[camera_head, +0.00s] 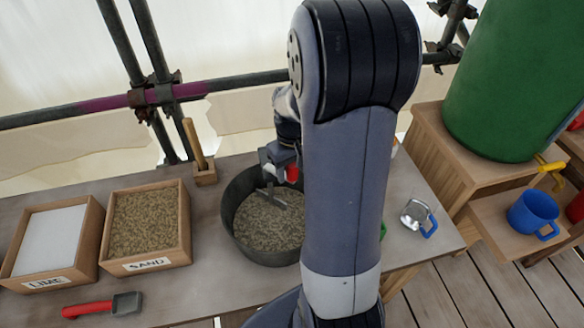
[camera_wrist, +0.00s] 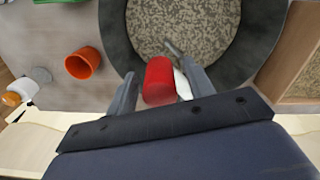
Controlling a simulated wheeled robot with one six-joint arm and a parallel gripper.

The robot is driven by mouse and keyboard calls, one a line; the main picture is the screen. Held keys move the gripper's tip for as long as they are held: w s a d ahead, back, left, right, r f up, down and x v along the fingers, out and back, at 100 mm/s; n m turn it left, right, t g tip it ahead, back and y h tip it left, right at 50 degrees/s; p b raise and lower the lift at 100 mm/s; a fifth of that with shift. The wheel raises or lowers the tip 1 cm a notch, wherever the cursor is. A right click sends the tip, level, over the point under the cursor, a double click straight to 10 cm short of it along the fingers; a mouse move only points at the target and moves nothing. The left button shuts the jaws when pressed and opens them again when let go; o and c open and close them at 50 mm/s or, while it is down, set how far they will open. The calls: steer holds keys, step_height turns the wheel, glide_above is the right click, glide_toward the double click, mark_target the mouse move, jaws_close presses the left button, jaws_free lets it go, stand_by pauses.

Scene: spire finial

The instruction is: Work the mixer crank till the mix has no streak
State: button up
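The round dark mixing tub (camera_head: 228,208) stands on the table and also shows in the wrist view (camera_wrist: 262,40). The mix (camera_head: 268,225) in it is speckled grey-tan; I see no clear streak on its visible part, though my arm hides the right side. A grey paddle bar (camera_head: 271,198) reaches into it. The red crank knob (camera_wrist: 160,80) sits between the fingers of my gripper (camera_wrist: 160,88), above the tub's near rim in the wrist view. Narrow gaps show beside the knob, so the fingers look open around it. A pale patch beside the knob is unclear.
A lime box (camera_head: 45,240) and a sand box (camera_head: 147,225) stand left of the tub. A red-handled scoop (camera_head: 104,306) lies in front. A wooden-handled tool (camera_head: 195,145) stands behind. A metal cup with blue handle (camera_head: 417,215) is right. An orange cup (camera_wrist: 83,63) shows in the wrist view.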

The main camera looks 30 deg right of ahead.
jaws_close()
stand_by(0.3)
steer(key=shift+a, duration=0.1)
steer(key=w+a+m+b, duration=0.1)
steer(key=a+m, duration=0.8)
steer(key=m, duration=0.6)
steer(key=shift+w+m, duration=0.4)
steer(key=shift+a, duration=0.1)
stand_by(0.5)
steer(key=shift+o, duration=0.3)
jaws_free()
